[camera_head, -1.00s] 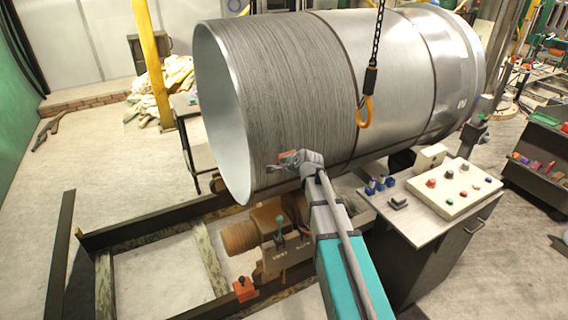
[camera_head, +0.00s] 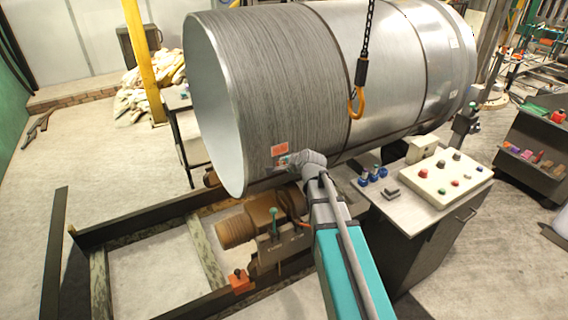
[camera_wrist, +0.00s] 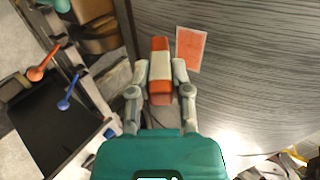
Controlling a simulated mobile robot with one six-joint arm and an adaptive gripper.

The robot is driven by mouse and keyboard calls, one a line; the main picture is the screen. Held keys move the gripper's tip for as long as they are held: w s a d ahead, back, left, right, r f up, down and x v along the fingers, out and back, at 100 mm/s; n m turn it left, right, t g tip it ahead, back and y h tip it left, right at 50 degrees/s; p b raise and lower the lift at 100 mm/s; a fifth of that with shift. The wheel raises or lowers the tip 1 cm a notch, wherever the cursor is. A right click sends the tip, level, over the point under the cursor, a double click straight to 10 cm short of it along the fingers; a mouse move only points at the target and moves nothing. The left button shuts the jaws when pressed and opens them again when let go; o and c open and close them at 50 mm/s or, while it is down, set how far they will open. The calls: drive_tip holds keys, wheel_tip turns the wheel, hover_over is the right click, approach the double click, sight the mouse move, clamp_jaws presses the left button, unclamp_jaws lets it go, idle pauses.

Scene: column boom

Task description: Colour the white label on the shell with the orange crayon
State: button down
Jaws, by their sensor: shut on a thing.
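The shell (camera_head: 300,80) is a large silver cylinder lying on its side, its open end to the left in the head view. Its label (camera_head: 279,149) looks orange nearly all over; in the wrist view the label (camera_wrist: 190,49) is orange with a thin pale edge. My gripper (camera_wrist: 160,74) is shut on the orange crayon (camera_wrist: 160,45), which has a pale band round its middle. The crayon's end is left of the label in the wrist view, apart from it. In the head view my gripper (camera_head: 284,161) is just below the label; the crayon is hardly visible there.
A hook (camera_head: 357,102) hangs on a chain before the shell. A control bench (camera_head: 415,213) stands to the right below, with buttons on a pale box (camera_head: 441,184). A brown motor (camera_head: 250,226) and dark frame rails (camera_head: 140,230) lie under the shell.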

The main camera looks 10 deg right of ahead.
drive_tip(key=shift+s+d, duration=0.25)
drive_tip(key=shift+s, duration=0.5)
drive_tip(key=shift+s+d, duration=0.25)
drive_tip(key=shift+s, duration=0.45)
